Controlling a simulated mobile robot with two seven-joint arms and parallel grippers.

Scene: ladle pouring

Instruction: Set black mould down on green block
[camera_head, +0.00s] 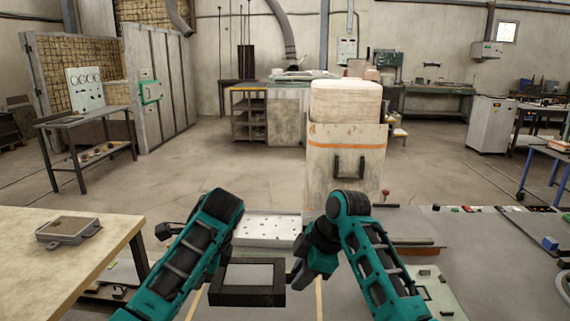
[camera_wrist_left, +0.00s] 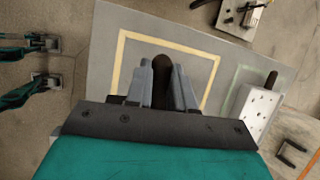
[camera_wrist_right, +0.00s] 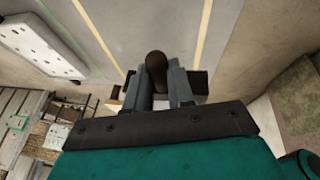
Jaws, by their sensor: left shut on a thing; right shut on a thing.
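The black mould (camera_head: 219,296), a square frame with a grey inner face, is held level in front of me in the head view. My right gripper (camera_head: 297,272) is at its right side. My left gripper is at its left side, mostly hidden by my left arm. In the left wrist view my left gripper (camera_wrist_left: 162,75) is shut on a dark rounded handle. In the right wrist view my right gripper (camera_wrist_right: 157,75) is shut on a similar handle. A pale green slab (camera_head: 432,285) lies at the right; I cannot tell whether it is the green block.
A white perforated tray (camera_head: 268,230) lies beyond the mould. Yellow lines (camera_wrist_left: 205,52) mark the grey tabletop. A wooden table (camera_head: 50,270) with a grey metal part (camera_head: 68,230) stands left. A large bin (camera_head: 346,160) stands behind.

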